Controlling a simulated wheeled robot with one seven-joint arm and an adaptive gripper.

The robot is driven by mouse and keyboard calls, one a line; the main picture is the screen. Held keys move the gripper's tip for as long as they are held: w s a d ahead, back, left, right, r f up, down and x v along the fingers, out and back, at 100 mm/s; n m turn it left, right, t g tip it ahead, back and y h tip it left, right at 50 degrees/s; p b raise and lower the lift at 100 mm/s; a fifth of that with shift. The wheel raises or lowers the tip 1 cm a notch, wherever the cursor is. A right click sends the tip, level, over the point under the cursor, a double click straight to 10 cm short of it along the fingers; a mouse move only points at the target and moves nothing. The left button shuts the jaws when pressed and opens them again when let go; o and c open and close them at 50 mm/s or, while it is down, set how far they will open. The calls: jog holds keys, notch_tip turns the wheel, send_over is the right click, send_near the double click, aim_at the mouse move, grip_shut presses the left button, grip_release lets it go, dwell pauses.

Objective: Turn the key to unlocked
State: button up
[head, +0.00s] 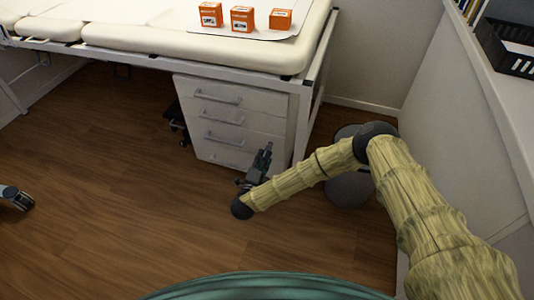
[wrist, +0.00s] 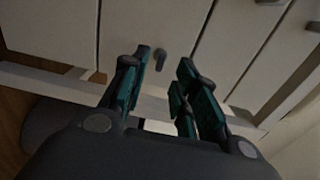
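The key (wrist: 160,57) is a small dark shape on the pale front of the drawer cabinet (head: 240,120). In the wrist view it shows just beyond and between the fingertips, closer to the left one. I cannot tell whether a finger touches it or which way it is turned. My gripper (wrist: 165,64) is open, with its two teal and black fingers apart and nothing held. In the head view, my gripper (head: 265,158) is in front of the cabinet's lower right part. I cannot make out the key there.
The cabinet has several drawers with grey bar handles, all closed. It stands under a white padded couch (head: 190,40) with orange boxes (head: 242,18) on top. A grey round object (head: 348,185) is partly behind my arm. The wooden floor to the left is mostly clear.

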aim_at(269, 147)
jog(key=shift+b+x, duration=0.45)
jog(key=shift+x, duration=1.75)
grip_shut()
